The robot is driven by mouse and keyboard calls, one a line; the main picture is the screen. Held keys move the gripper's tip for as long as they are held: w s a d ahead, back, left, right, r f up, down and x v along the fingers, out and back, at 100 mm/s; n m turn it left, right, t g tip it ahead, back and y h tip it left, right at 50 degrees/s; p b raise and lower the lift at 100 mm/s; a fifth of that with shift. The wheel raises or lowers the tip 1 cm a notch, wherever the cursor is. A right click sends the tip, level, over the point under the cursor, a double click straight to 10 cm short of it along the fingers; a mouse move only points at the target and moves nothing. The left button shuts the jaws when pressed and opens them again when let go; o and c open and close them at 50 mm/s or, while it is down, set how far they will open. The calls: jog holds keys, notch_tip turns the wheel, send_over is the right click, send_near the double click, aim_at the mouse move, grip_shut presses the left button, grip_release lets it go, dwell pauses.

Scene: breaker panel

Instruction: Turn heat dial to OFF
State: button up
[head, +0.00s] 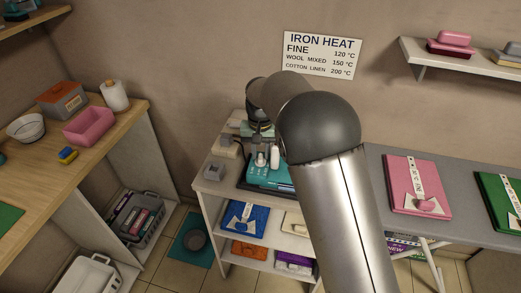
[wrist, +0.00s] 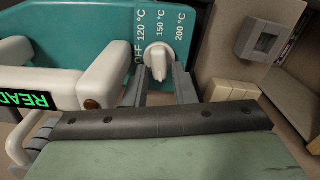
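The heat dial (wrist: 158,57) is a white knob on a teal panel (wrist: 105,35) in the wrist view. The panel has white marks OFF, 120 °C, 150 °C and 200 °C around the knob. I cannot tell for sure which mark the dial points at. My gripper (wrist: 162,76) is open, with one grey finger toward each side of the dial. A gap shows between the knob and the right finger; contact on the left is unclear. In the head view, the teal unit (head: 268,177) stands on a small stand below my gripper (head: 262,137), and the dial is not clearly visible.
A green lit display (wrist: 25,101) and white handle parts (wrist: 95,83) sit left of the dial. A grey switch box (wrist: 263,42) is at right. The wall sign (head: 321,55) lists iron heats. A grey table (head: 376,170) with folded cloths stands at right.

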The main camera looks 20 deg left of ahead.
grip_shut()
jog(key=shift+n, duration=0.3)
jog(key=n+b, duration=0.1)
jog(key=n, duration=0.1)
jog(key=shift+a+n, duration=0.15)
jog(key=shift+n, duration=0.15)
jog(key=n+b, duration=0.1)
jog(key=n, duration=0.2)
jog(key=shift+s+a+n, duration=0.1)
jog(key=shift+n, duration=0.2)
jog(key=n, duration=0.4)
jog(key=shift+s+a+n+b, duration=0.1)
jog(key=shift+s+n+b, duration=0.05)
jog(key=shift+n+b, duration=0.15)
jog(key=shift+s+n, duration=0.2)
jog(key=shift+n, duration=2.1)
